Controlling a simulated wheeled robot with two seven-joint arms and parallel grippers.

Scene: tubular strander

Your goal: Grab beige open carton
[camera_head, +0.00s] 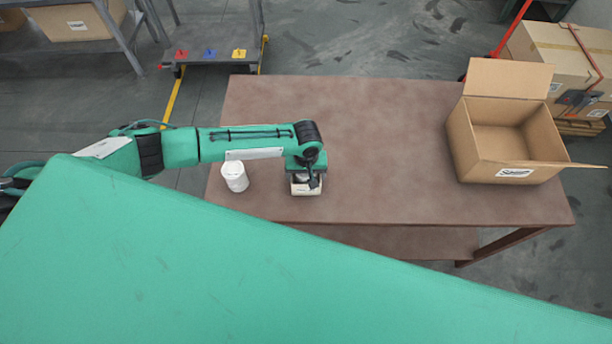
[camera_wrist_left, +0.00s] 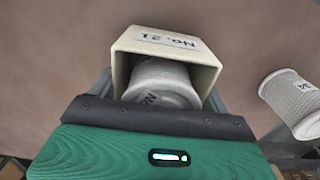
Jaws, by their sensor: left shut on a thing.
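A small beige open carton (camera_wrist_left: 190,45) with a "No. 21" label shows in the left wrist view, with a white spool (camera_wrist_left: 160,82) inside it. In the head view the beige carton (camera_head: 304,190) is at the tabletop near the front edge, partly covered by my left arm's end. My left gripper (camera_head: 306,178) is at the carton, its grey fingers on either side of it, shut on it. The fingertips are partly hidden in the wrist view. I cannot tell whether the carton touches the table. My right gripper is not in view.
A white spool (camera_head: 235,176) stands on the brown table (camera_head: 390,140) just left of the carton. A large open cardboard box (camera_head: 515,172) stands at the table's right end. The table between them is clear. A wheeled cart (camera_head: 215,50) is behind.

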